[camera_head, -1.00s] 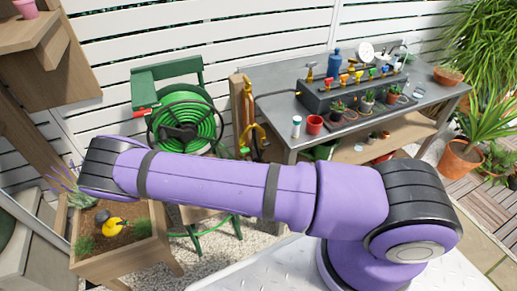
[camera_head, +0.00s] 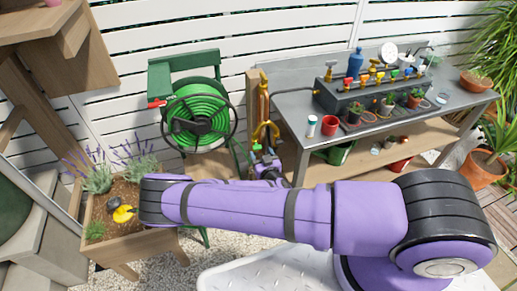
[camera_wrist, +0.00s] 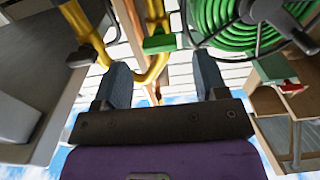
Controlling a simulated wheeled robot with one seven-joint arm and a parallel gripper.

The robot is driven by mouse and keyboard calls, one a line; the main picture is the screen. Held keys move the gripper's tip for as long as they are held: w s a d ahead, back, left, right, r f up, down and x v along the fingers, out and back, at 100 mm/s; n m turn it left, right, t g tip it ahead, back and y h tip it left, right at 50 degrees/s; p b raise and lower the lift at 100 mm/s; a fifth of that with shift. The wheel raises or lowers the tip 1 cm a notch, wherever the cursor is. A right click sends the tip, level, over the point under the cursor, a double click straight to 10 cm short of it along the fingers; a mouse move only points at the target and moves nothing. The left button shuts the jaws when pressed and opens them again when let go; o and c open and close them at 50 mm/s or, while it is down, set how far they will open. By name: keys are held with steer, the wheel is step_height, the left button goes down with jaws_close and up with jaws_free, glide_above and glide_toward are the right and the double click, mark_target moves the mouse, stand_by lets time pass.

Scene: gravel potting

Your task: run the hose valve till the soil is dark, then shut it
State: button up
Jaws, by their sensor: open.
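A yellow pipe (camera_head: 264,103) stands on a wooden post between the hose reel and the bench. In the wrist view, which looks upside down, the yellow pipe (camera_wrist: 154,68) bends in a U and carries a green handle (camera_wrist: 159,43), apparently the valve. My gripper (camera_wrist: 163,88) is open and empty, its fingers pointing at the pipe; I cannot tell whether they touch it. In the head view my gripper (camera_head: 267,164) is small and partly hidden low by the post. The planter (camera_head: 141,247) holds brown soil (camera_head: 122,192), lavender and a yellow object. No water shows.
A green hose (camera_head: 203,112) is coiled on a reel left of the post. The grey bench (camera_head: 291,108) on the right holds pots, bottles and a panel of coloured taps. My arm crosses the foreground above gravel. Potted plants stand at the right.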

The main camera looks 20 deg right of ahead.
mark_target(258, 148)
steer(key=shift+w, duration=1.85)
steer(key=shift+c, duration=0.5)
steer(key=c, duration=0.8)
